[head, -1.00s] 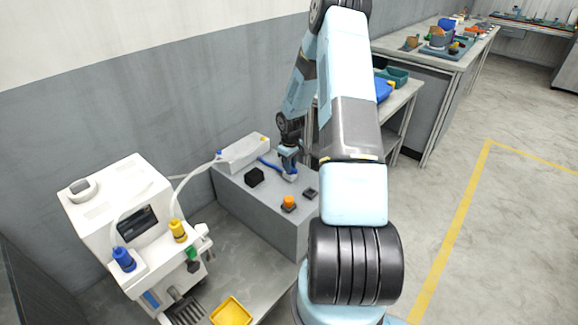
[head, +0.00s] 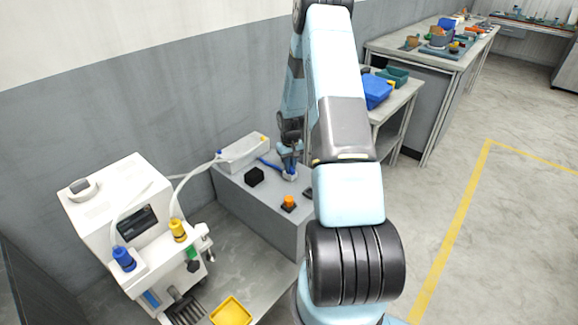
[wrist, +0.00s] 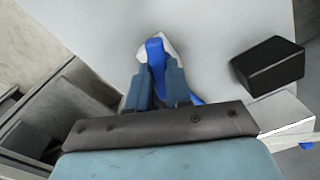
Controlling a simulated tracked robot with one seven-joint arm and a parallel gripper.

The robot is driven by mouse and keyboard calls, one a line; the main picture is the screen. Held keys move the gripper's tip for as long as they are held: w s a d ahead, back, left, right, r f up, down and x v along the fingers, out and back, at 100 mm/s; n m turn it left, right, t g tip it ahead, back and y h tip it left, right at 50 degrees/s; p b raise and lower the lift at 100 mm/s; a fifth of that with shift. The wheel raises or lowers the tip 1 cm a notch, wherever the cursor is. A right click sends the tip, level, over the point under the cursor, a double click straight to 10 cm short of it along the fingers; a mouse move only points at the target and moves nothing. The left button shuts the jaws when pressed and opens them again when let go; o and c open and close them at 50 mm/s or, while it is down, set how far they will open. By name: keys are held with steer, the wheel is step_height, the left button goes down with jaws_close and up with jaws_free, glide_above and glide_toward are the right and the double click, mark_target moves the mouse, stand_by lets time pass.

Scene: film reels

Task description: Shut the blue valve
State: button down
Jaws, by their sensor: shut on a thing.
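The blue valve handle (head: 268,163) is a bar lying across the top of a grey block in the head view. My gripper (head: 289,172) reaches down to the handle's right end, over a pale round base. In the wrist view, my gripper (wrist: 157,78) has its two fingers on either side of the blue handle (wrist: 155,52) and is shut on it. The pale base shows just beyond the fingertips. Another blue part shows to the right of the fingers. The rest of the handle is hidden behind the fingers and the gripper body.
A white machine (head: 115,205) with blue and yellow caps stands at left, joined by a hose. A yellow tray (head: 231,312) lies in front.

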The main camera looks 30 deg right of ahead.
steer(key=m, duration=0.6)
steer(key=shift+m, duration=0.3)
steer(key=m, duration=0.6)
steer(key=shift+s, duration=0.15)
steer(key=shift+d, duration=0.1)
steer(key=c, duration=1)
jaws_free()
steer(key=shift+c, duration=0.2)
steer(key=shift+r, duration=0.25)
step_height(320, 180, up, 13)
steer(key=shift+r, duration=0.15)
